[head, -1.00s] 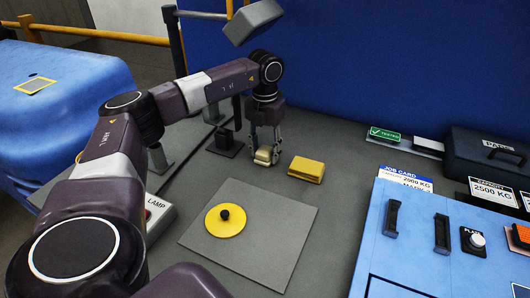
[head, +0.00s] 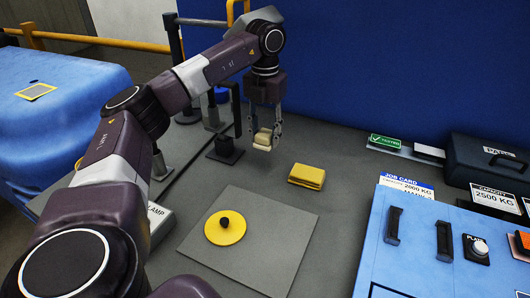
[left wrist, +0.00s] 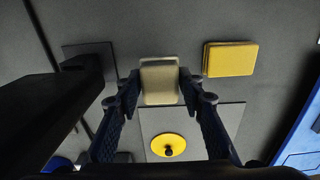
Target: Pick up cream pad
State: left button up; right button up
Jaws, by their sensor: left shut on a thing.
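The cream pad (head: 262,138) is a small pale block between the fingertips of my left gripper (head: 264,134). In the left wrist view the cream pad (left wrist: 159,80) sits between the two blue-padded fingers, and the left gripper (left wrist: 159,92) is shut on it. In the head view the pad appears held above the grey bench top, left of a yellow pad (head: 307,176). The yellow pad also lies to the right in the left wrist view (left wrist: 230,59). My right gripper is not in view.
A grey plate (head: 265,250) bearing a yellow disc (head: 225,228) with a black knob lies in front. A dark stand (head: 226,146) is close left of the gripper. A blue panel (head: 420,255) and a dark case (head: 488,160) are at right. Bench between is clear.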

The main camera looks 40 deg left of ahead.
aim_at(266, 133)
pick_arm(q)
notch_tip(266, 133, up, 5)
jog(key=shift+w+d+r, duration=0.1)
jog(key=shift+r, duration=0.05)
notch_tip(266, 133, up, 14)
jog(key=p, duration=0.6)
jog(key=shift+r, duration=0.25)
jog(key=o, duration=0.5)
jog(key=c, duration=0.4)
jog(key=shift+o, duration=0.2)
